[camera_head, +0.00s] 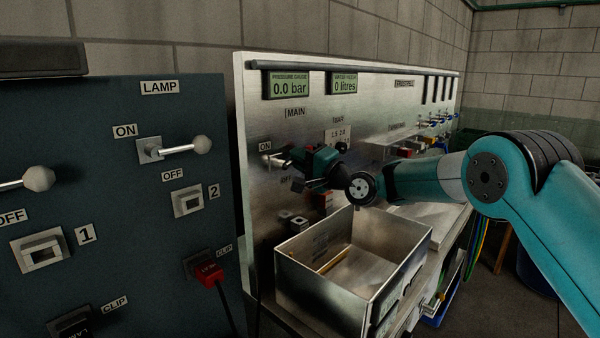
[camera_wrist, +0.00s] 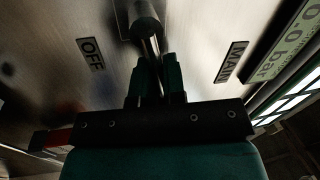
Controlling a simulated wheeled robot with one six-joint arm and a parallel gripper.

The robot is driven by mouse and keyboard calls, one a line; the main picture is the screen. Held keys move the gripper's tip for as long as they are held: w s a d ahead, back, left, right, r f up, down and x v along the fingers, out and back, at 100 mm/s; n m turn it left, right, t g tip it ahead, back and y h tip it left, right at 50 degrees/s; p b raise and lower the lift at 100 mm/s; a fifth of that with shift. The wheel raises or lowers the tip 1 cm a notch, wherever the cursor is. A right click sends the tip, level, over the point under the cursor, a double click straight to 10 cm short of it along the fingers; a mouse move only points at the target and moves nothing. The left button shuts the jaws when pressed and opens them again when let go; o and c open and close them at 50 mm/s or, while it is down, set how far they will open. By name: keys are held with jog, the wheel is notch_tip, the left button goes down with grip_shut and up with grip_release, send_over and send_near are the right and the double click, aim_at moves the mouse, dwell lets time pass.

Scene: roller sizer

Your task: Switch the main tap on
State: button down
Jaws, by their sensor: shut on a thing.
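The main tap's lever (camera_wrist: 151,45), a metal rod with a round knob end, shows in the wrist view between the OFF label (camera_wrist: 90,55) and the MAIN label (camera_wrist: 231,62). My gripper (camera_wrist: 158,72) is shut on the lever, and its fingers hide part of the rod. In the head view my gripper (camera_head: 300,165) is at the steel panel (camera_head: 262,110), below the MAIN label (camera_head: 295,112) and right of the ON label (camera_head: 265,146). The pressure gauge (camera_head: 289,87) reads 0.0 bar. The lever's exact angle is hard to tell there.
An open steel box (camera_head: 320,288) stands below my arm. A dark panel (camera_head: 120,220) at the left carries lamp switches with knobbed levers. Several small taps (camera_head: 437,120) sit at the panel's far end. The volume display (camera_head: 344,85) reads 0 litres.

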aim_at(275, 143)
jog(key=n+b, duration=0.1)
jog(key=b, duration=0.1)
jog(key=n+g+b, duration=0.1)
jog(key=n+b, duration=0.1)
jog(key=shift+s+a+r, duration=0.1)
jog(key=shift+s+r, duration=0.05)
jog(key=shift+r, duration=0.05)
jog(key=n+b, duration=0.1)
jog(key=r+n+b, duration=0.1)
jog(key=n, duration=0.1)
jog(key=n+g+b, duration=0.1)
jog(key=shift+s+a+r+n+y, duration=0.25)
jog(key=shift+s+n+y, duration=0.05)
jog(key=n, duration=0.1)
jog(key=n+b, duration=0.1)
jog(key=s+r+n+b, duration=0.1)
jog(key=shift+a+n+g, duration=0.35)
jog(key=shift+n+g, duration=0.05)
jog(key=shift+s+a+r+n+g+b, duration=0.25)
jog(key=shift+n+b, duration=0.25)
jog(key=shift+n, duration=0.55)
jog(key=shift+s+a+r+n+g+b, duration=0.1)
jog(key=shift+s+a+r+n+b, duration=0.25)
jog(key=shift+n, duration=0.7)
jog(key=shift+d+f, duration=0.15)
jog(key=shift+f, duration=0.05)
jog(key=c, duration=1.2)
grip_release()
jog(key=shift+c, duration=0.2)
